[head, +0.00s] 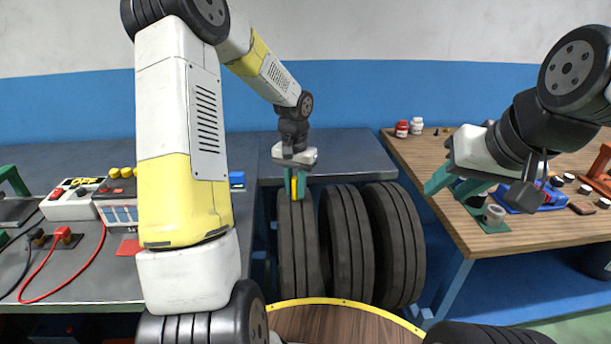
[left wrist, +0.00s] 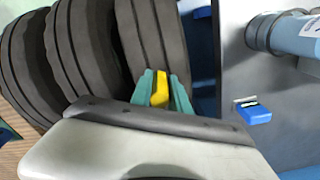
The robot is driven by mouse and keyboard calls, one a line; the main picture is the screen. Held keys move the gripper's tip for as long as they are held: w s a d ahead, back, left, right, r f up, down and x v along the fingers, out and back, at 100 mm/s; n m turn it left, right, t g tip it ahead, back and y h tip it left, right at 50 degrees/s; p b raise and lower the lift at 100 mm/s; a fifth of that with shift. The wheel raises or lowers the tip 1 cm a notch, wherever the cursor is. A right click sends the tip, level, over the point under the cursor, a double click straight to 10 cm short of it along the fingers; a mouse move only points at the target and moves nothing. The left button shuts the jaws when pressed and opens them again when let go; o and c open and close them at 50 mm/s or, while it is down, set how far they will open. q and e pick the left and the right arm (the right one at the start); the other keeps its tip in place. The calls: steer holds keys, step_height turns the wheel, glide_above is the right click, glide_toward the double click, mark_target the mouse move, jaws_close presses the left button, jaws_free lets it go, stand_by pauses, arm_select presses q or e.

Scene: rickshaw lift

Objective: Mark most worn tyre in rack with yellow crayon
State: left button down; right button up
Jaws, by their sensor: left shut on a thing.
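Three dark tyres stand side by side in the rack: a left tyre (head: 298,250), a middle tyre (head: 346,245) and a right tyre (head: 398,245). All show tread grooves; I cannot tell which is most worn. My left gripper (head: 294,186) is shut on the yellow crayon (left wrist: 160,88), above the top front of the left tyre. In the left wrist view that tyre (left wrist: 150,40) lies right behind the crayon; whether the tip touches it is unclear. No yellow mark is visible on the treads. My right gripper (head: 458,187) is open and empty by the wooden bench.
A grey bench (head: 80,285) at left holds electrical boxes (head: 70,200) and a red cable. A round wooden top (head: 340,325) is close in front of the tyres.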

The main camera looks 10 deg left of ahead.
arm_select(q)
steer(key=shift+f, duration=0.45)
stand_by(0.9)
steer(key=shift+a, duration=0.2)
steer(key=shift+s+a+r, duration=0.1)
steer(key=shift+s+a, duration=0.05)
steer(key=shift+a, duration=0.2)
steer(key=shift+d, duration=0.15)
steer(key=shift+w+d, duration=0.3)
steer(key=shift+d, duration=0.6)
steer(key=shift+s+a+f, duration=0.1)
steer(key=shift+s+a, duration=0.1)
steer(key=shift+a, duration=0.35)
steer(key=shift+s+a+f, duration=0.1)
steer(key=shift+s+a, duration=0.05)
steer(key=shift+a, duration=0.4)
